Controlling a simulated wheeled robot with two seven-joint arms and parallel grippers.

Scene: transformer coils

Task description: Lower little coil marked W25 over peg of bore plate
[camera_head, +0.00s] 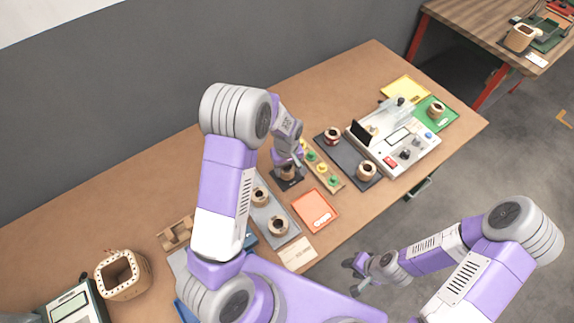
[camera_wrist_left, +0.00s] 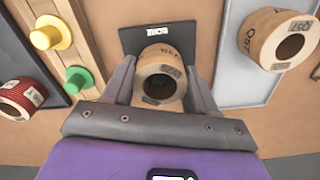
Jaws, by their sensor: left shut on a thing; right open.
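My left gripper (camera_head: 290,163) is shut on a small tan coil (camera_head: 288,172), its fingers on either side of it. In the left wrist view the gripper (camera_wrist_left: 162,78) holds the coil (camera_wrist_left: 160,62) with its open bore facing the camera; its printed mark is too small to read surely. The dark bore plate (camera_head: 279,184) lies below the coil, and it also shows in the left wrist view (camera_wrist_left: 135,38) with a white label. The peg is hidden, so I cannot tell whether the coil is around it. My right gripper (camera_head: 360,268) is open and empty off the table's front edge.
A board with coloured pegs (camera_head: 336,184) is close right of the plate. A grey tray (camera_head: 271,211) with two coils is at its left. A black mat (camera_head: 349,157) with coils, a tester (camera_head: 420,148) and an orange tray (camera_head: 315,209) stand nearby. The back left tabletop is clear.

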